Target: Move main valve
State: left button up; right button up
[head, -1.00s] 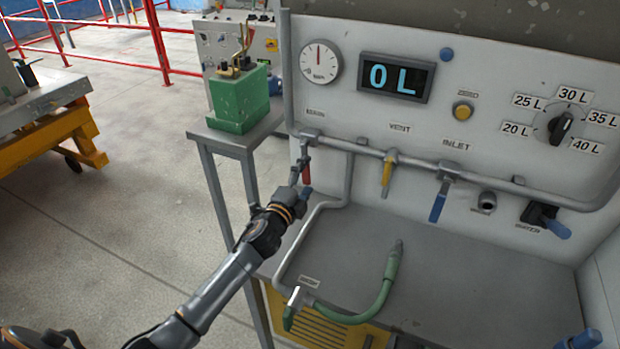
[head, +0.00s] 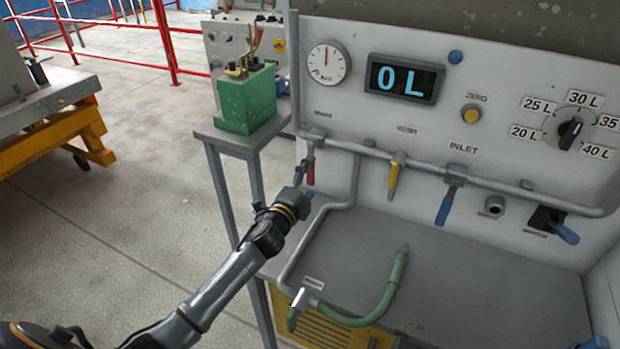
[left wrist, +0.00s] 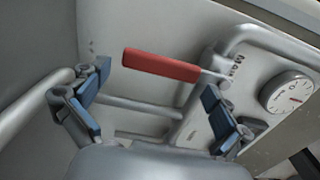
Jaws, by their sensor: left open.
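The main valve's red handle (head: 310,173) hangs down from the left end of the grey pipe in the head view. In the left wrist view the red handle (left wrist: 160,65) lies across the space between the fingers, near a partly readable "MAIN" label. My left gripper (head: 303,194) is just below and in front of the handle. In the left wrist view the left gripper (left wrist: 157,84) is open, its blue-padded fingers apart on either side of the handle; I see no clear contact. A small blue tip (head: 594,343) at the bottom right may be my right gripper, mostly cut off.
Right along the pipe are a yellow handle (head: 393,177) and a blue inlet handle (head: 447,206). The gauge (head: 329,62) and display (head: 403,79), reading 0 L, are above. A green hose (head: 385,297) lies on the grey bench. A green box (head: 246,100) stands left.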

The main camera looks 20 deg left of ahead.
pick_arm(q)
jog(key=shift+s, duration=0.1)
jog(key=s, duration=1.2)
jog(key=shift+a, duration=0.2)
dwell(0.3)
